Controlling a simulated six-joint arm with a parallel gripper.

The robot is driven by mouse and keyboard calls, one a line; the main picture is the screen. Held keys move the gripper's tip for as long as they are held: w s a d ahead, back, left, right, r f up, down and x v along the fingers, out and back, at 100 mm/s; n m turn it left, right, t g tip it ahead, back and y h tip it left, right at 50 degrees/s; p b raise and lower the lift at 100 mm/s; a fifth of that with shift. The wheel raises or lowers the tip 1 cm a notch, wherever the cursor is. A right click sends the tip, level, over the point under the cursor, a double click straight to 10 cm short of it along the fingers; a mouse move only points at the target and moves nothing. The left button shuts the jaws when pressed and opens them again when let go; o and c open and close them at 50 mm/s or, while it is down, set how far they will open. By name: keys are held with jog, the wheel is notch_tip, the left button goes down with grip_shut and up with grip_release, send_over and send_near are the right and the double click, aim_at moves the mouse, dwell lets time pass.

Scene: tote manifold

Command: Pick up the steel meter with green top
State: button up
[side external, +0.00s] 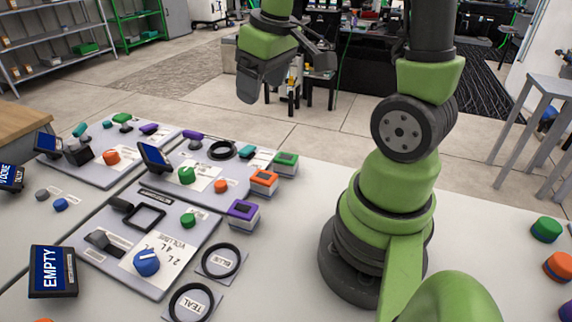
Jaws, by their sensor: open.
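The steel meter with green top (286,161) is a small box with a square green rim and a pale body. It stands on the white table behind an orange-topped meter (264,181) and a purple-topped meter (243,212). My gripper (283,82) is open and empty, raised well above the table at the top middle. It is apart from all the meters. One dark finger shows clearly; the other is partly seen behind it.
Several grey panels with knobs, levers and small screens cover the table's left side. Black rings (221,261) lie near the front. An EMPTY display (52,270) stands at front left. Green (546,229) and orange (558,265) knobs sit at right. Bare table lies right of the meters.

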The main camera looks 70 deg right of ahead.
jog(key=d+f+g, duration=0.1)
jog(key=d+f, duration=0.1)
jog(key=f, duration=0.1)
jog(key=d+f+n+g, duration=0.1)
jog(key=d+f, duration=0.2)
jog(key=f, duration=0.1)
jog(key=d+f+n, duration=0.1)
jog(key=d+f, duration=0.2)
jog(key=f, duration=0.1)
jog(key=shift+s+d+f+g+y, duration=0.15)
jog(key=shift+s+g+y, duration=0.15)
jog(key=shift+s+g, duration=0.1)
send_over(286, 157)
notch_tip(286, 157, down, 4)
jog(key=shift+s+f, duration=0.15)
jog(key=shift+f, duration=0.05)
jog(key=shift+w+f, duration=0.2)
jog(key=shift+f, duration=2.8)
jog(key=c, duration=1.1)
